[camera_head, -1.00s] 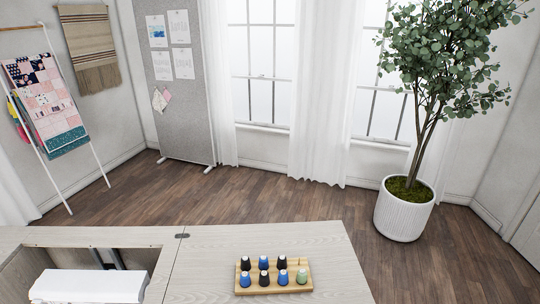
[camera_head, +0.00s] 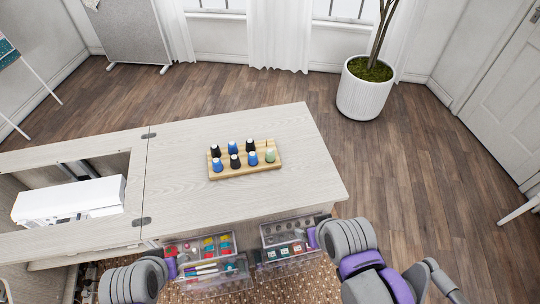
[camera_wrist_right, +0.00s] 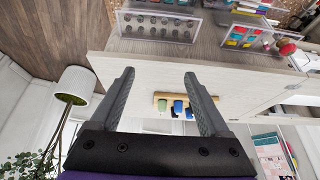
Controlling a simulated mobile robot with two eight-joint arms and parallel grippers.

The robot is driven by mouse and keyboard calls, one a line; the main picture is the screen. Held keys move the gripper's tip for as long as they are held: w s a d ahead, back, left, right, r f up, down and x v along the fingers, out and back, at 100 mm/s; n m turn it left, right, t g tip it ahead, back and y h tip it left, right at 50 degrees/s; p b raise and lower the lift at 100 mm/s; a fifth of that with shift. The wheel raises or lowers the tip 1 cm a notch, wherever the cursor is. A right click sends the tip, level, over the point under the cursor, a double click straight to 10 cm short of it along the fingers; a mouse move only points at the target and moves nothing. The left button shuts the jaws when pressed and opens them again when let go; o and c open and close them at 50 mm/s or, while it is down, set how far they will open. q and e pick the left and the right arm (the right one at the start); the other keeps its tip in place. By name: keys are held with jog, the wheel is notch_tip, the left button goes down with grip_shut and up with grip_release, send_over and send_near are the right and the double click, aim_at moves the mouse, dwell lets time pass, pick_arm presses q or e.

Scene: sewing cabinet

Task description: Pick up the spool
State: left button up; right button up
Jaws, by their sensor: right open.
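A wooden rack (camera_head: 228,176) lies on the pale cabinet top (camera_head: 285,130) and holds several upright spools in two rows. The back row has black and blue spools. My right gripper (camera_wrist_right: 160,76) is open and empty in the right wrist view. There, the rack with the green spool (camera_wrist_right: 163,105) shows beyond and between its fingers, apart from them; the right finger partly covers the rack. My left gripper is out of view; only my left arm shows.
A white sewing machine (camera_head: 70,200) sits in the opening at the left of the cabinet. Clear drawers (camera_head: 205,250) of sewing supplies stand below the front edge, near my arms. The cabinet top around the rack is clear. A potted plant (camera_head: 362,90) stands behind.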

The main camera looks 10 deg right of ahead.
jog(key=shift+c, duration=1.1)
jog(key=shift+w+r, duration=0.1)
jog(key=shift+w, duration=0.3)
jog(key=shift+c, duration=0.3)
jog(key=n+g+b, duration=0.1)
jog(key=b, duration=0.9)
send_near(270, 152)
jog(key=d+f, duration=0.1)
jog(key=x, duration=0.5)
jog(key=shift+a, duration=0.15)
jog(key=shift+w+a+b+x, duration=0.15)
jog(key=shift+b+x, duration=0.15)
jog(key=shift+x, duration=1.15)
jog(key=shift+w+a+b+x, duration=0.15)
jog(key=shift+b+x, duration=0.15)
jog(key=shift+x, duration=1.15)
